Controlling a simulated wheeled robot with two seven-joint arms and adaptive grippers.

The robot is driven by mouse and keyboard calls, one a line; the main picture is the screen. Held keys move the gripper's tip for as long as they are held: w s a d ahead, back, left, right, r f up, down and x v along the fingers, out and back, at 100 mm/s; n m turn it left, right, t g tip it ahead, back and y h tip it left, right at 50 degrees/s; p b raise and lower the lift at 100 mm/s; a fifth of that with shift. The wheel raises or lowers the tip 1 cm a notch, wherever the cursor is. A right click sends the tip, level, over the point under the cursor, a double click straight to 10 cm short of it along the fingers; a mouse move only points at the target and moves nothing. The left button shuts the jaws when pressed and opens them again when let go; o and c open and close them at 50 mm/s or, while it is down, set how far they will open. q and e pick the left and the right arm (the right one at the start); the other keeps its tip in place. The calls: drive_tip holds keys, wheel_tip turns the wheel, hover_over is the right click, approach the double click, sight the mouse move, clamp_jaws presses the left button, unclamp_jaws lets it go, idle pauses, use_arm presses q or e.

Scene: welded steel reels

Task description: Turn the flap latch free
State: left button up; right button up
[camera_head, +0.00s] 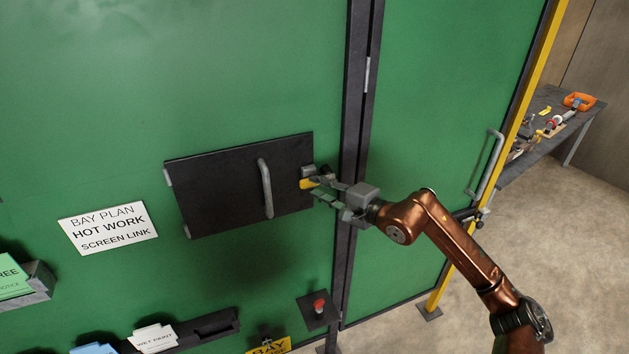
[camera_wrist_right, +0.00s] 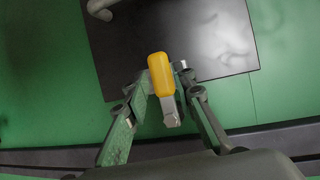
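The flap (camera_head: 220,185) is a dark rectangular panel with a grey bar handle (camera_head: 266,188), set on a green wall and lying flat. The flap latch (camera_head: 307,184) has a yellow tab at the flap's right edge. In the right wrist view the yellow tab (camera_wrist_right: 161,73) points up the picture, with a grey metal part below it. My right gripper (camera_head: 318,187) is at the latch, its fingers (camera_wrist_right: 163,88) apart on either side of the tab. Narrow gaps seem to show beside it; contact is unclear. My left gripper is out of view.
A dark vertical post (camera_head: 352,120) stands just right of the flap. A red button (camera_head: 319,305) on a dark plate is below. A white sign (camera_head: 108,228) is at left. A grey door handle (camera_head: 489,165) and a cluttered workbench (camera_head: 560,120) are at right.

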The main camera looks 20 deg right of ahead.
drive_tip(key=shift+p+x, duration=0.3)
drive_tip(key=shift+x, duration=0.95)
drive_tip(key=shift+c, duration=0.7)
clamp_jaws()
